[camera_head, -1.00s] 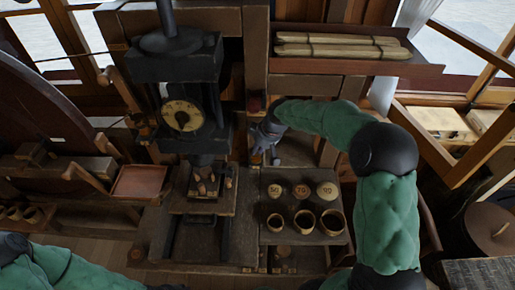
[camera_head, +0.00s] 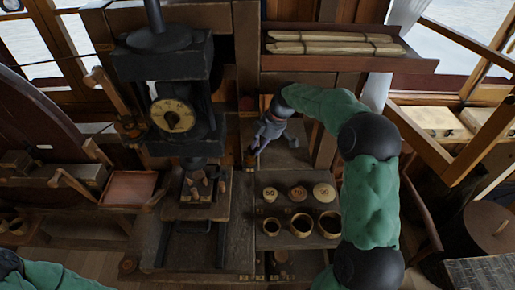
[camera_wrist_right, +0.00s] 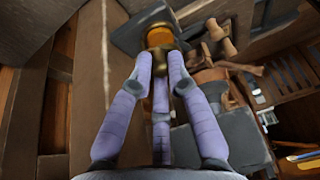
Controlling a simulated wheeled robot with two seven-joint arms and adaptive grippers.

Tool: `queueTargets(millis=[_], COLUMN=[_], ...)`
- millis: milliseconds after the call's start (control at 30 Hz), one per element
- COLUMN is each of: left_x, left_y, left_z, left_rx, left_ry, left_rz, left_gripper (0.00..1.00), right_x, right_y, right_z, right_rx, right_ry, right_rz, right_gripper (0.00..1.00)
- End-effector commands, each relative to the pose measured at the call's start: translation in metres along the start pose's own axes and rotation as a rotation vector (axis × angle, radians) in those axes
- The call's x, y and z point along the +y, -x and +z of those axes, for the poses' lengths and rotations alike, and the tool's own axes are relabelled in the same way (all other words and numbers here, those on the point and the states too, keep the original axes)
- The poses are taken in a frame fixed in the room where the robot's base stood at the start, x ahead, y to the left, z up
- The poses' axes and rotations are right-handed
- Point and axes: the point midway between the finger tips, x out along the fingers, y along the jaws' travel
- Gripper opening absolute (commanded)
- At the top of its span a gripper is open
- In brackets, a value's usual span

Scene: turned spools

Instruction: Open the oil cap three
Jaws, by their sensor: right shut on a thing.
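My right gripper (camera_head: 254,149) is beside the press's dark post, at the back of the bench. Its fingers are shut around a small brass and amber piece (camera_head: 249,159), which looks like an oil cup or cap. In the right wrist view the fingertips (camera_wrist_right: 161,72) close on its brass collar (camera_wrist_right: 147,62), and the amber part (camera_wrist_right: 160,39) shows beyond them against a grey block. Whether the cap is turned or loosened cannot be told. My left arm's green sleeve shows at the lower left; its gripper is out of view.
The black press (camera_head: 165,70) with a round dial (camera_head: 172,116) stands left of the gripper. Round lids (camera_head: 270,194) marked with numbers and several open cups (camera_head: 301,224) stand on the bench in front. A shelf (camera_head: 345,62) with wooden rods is behind. A reddish tray (camera_head: 130,188) lies left.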

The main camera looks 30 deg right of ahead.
Motion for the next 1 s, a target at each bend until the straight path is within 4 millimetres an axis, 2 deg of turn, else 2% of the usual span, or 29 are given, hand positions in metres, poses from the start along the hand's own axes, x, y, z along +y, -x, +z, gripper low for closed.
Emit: queueTargets(millis=[300, 700, 733, 800, 1000], left_x=[-0.0003, -0.0003, -0.0003, -0.0003, -0.0003], left_y=[-0.0007, -0.0007, -0.0007, -0.0007, -0.0008], left_z=[-0.0001, -0.0001, -0.0001, -0.0001, -0.0001], left_rx=[0.000, 0.000, 0.000, 0.000, 0.000], left_ry=[0.000, 0.000, 0.000, 0.000, 0.000], left_rz=[0.000, 0.000, 0.000, 0.000, 0.000], left_gripper=[0.40, 0.40, 0.40, 0.40, 0.40], right_x=[0.0045, 0.0046, 0.0046, 0.0044, 0.0036], right_y=[0.0030, 0.0034, 0.0034, 0.0033, 0.0020], right_z=[0.0009, 0.0009, 0.0009, 0.0009, 0.0013], right_rx=[0.001, 0.001, 0.001, 0.001, 0.000], right_ry=[0.068, 0.073, 0.073, 0.073, 0.073], right_rz=[-0.021, -0.022, -0.022, -0.023, -0.026], right_gripper=[0.00, 0.00, 0.21, 0.40, 0.40])
